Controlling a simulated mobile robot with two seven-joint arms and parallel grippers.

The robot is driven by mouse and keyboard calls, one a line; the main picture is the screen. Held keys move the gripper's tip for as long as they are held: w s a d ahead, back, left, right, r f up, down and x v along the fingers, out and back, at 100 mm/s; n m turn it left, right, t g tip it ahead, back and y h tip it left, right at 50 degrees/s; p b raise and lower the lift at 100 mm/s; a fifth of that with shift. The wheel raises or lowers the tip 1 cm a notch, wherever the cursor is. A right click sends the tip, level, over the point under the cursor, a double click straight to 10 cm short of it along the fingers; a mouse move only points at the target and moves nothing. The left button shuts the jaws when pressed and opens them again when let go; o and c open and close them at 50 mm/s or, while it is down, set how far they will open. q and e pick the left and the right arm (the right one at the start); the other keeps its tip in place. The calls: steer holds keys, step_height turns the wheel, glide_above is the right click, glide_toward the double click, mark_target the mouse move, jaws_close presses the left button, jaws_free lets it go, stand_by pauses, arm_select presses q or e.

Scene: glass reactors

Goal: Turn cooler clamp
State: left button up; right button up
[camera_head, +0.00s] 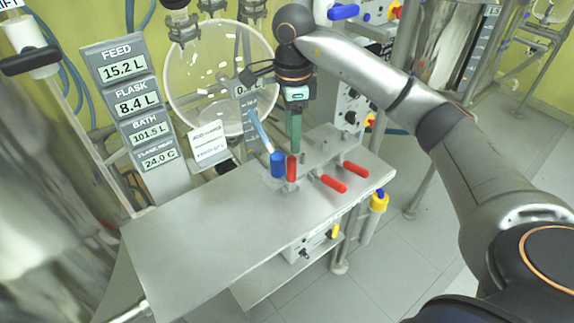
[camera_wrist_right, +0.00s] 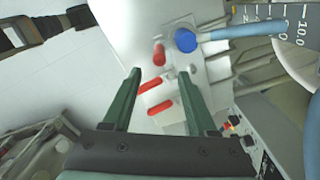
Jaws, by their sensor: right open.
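Several handles sit on a grey block on the metal shelf (camera_head: 210,225). One red handle (camera_head: 292,168) stands upright beside a blue cap (camera_head: 277,164) with a light blue tube (camera_head: 260,130). Two more red handles (camera_head: 333,184) (camera_head: 356,169) point toward the front. I cannot tell which is the cooler clamp. My right gripper (camera_head: 294,148) points down, close behind the upright red handle. In the right wrist view its green fingers (camera_wrist_right: 160,76) are spread and empty, with the red handles (camera_wrist_right: 150,86) and the blue cap (camera_wrist_right: 186,40) showing beyond and between them. My left gripper is not in view.
A large round glass flask (camera_head: 215,75) hangs behind the shelf. A display column (camera_head: 130,100) stands at the left. A control box (camera_head: 352,105) is behind the block. The left part of the shelf is bare. A yellow-capped part (camera_head: 379,201) hangs at the right.

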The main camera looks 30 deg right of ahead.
mark_target(292, 170)
step_height(292, 170, down, 11)
steer(key=shift+f, duration=0.1)
stand_by(0.4)
jaws_close()
stand_by(1.3)
